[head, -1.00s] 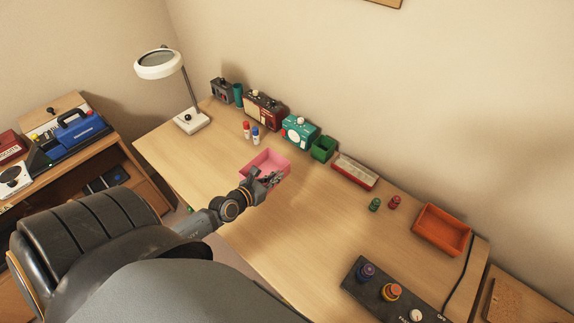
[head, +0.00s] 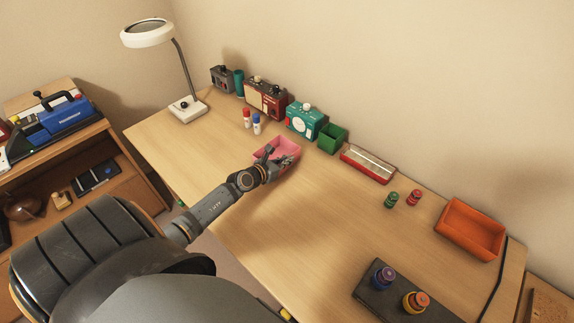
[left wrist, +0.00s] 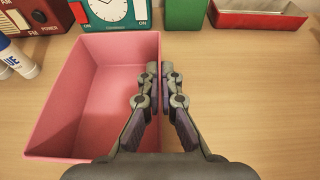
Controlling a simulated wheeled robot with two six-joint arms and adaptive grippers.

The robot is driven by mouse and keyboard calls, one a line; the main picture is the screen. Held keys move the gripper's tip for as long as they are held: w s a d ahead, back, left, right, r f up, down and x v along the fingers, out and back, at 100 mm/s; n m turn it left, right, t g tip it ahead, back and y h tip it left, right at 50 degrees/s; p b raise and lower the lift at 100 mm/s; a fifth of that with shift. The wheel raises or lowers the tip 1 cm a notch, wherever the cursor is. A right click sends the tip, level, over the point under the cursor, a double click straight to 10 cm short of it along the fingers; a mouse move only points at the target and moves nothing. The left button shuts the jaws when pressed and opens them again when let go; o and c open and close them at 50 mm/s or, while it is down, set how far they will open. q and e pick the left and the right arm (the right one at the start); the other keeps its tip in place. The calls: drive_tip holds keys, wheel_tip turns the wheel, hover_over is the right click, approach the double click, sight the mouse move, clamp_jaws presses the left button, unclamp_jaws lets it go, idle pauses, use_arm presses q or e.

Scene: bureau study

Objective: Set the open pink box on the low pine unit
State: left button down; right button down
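The open pink box (head: 289,150) sits on the desk in the head view, and its empty inside fills the left of the left wrist view (left wrist: 95,95). My left gripper (head: 272,159) is at the box. In the left wrist view its two fingers (left wrist: 160,82) are close together, one on each side of the box's right wall, and appear shut on that wall. The fingers hide part of the wall. A low wooden unit (head: 135,178) with an open shelf stands at the left; I take it for the pine unit. My right gripper is not in view.
The unit's top holds a blue device (head: 65,115). Behind the box on the desk (head: 300,220) are glue bottles (head: 256,125), a teal clock (head: 305,121) and a green box (head: 333,138). A lamp (head: 187,108) stands at the desk's left end. The desk's middle is clear.

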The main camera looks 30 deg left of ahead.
use_arm(q)
drive_tip(key=shift+r, duration=0.1)
drive_tip(key=shift+f, duration=0.2)
drive_tip(key=c, duration=1.5)
unclamp_jaws()
drive_tip(key=shift+r, duration=0.2)
drive_tip(key=shift+s+r+p, duration=0.15)
drive_tip(key=shift+s+p, duration=0.15)
drive_tip(key=p+v, duration=0.2)
drive_tip(key=v, duration=0.9)
drive_tip(key=shift+s, duration=0.2)
